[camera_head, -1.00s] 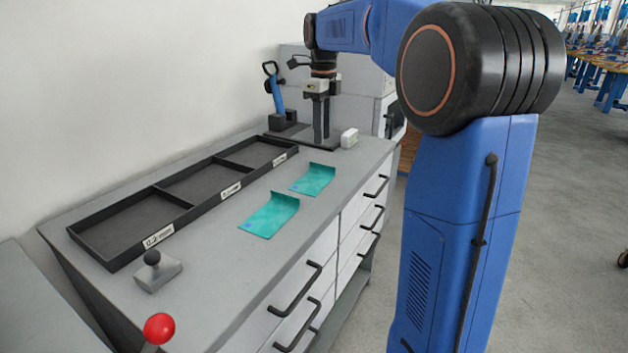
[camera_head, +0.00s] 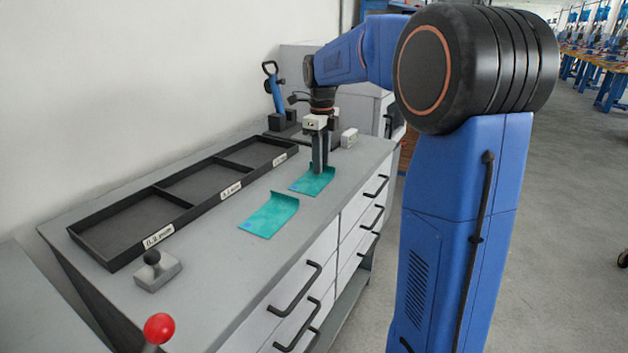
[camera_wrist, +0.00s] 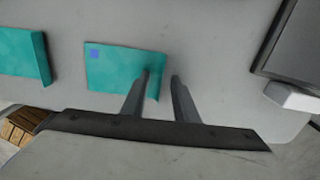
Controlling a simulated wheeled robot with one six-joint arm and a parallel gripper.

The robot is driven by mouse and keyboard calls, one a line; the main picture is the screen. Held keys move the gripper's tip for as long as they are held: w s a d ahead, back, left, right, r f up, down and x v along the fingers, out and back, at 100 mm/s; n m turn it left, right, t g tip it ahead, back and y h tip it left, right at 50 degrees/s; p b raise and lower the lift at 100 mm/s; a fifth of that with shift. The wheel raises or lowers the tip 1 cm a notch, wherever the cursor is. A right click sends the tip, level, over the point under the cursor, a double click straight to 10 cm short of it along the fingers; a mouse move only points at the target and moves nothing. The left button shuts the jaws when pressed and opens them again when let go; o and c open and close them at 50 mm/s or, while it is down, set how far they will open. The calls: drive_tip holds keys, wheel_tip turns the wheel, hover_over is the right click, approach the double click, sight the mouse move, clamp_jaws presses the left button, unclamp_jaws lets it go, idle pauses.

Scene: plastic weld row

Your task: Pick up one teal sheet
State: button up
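Two teal sheets, each with one bent-up edge, lie on the grey worktop (camera_head: 215,258). The nearer sheet (camera_head: 268,216) lies apart from my gripper. It shows at the left in the wrist view (camera_wrist: 20,52). The farther sheet (camera_head: 305,187) lies below my gripper (camera_head: 319,172) and is partly hidden by its fingers. In the wrist view this sheet (camera_wrist: 115,68) has a small blue square. My gripper (camera_wrist: 161,75) is open there, one finger over the sheet and the other past its bent edge. I cannot tell whether either finger touches it.
A black tray (camera_head: 150,188) with three empty compartments lies along the wall. A grey block with a black knob (camera_head: 157,272) stands at the front left. A blue-handled tool (camera_head: 275,92) and a small white block (camera_head: 349,137) stand behind. Drawers line the worktop's right side.

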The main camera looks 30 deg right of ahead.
clamp_jaws()
